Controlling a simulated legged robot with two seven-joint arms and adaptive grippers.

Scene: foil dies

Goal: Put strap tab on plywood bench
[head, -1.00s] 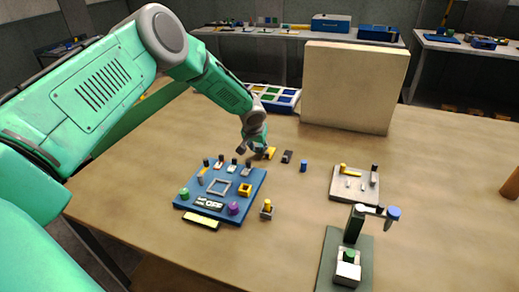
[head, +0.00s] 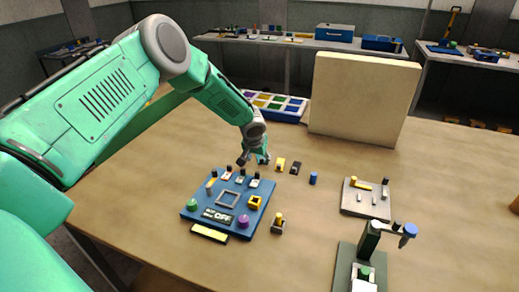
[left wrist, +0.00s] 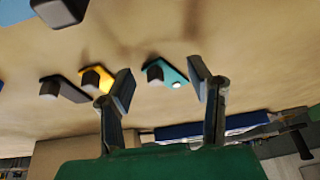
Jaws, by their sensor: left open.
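Several small tabs with dark knobs lie on the tan plywood bench (head: 440,160); I cannot tell for sure which one is the strap tab. A teal tab (left wrist: 172,73) shows between my open left fingers in the left wrist view; it lies on the bench, not gripped. A yellow tab (head: 280,165) and a dark grey tab (head: 295,168) lie to the right of my left gripper (head: 254,161); both also show in the left wrist view, the yellow one (left wrist: 98,78) partly behind a finger. My left gripper points down, low over the bench behind the blue board. My right gripper is out of view.
A blue board (head: 229,203) with knobs and small parts stands in front of the gripper. A tray (head: 276,106) and upright tan panel (head: 360,98) stand behind.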

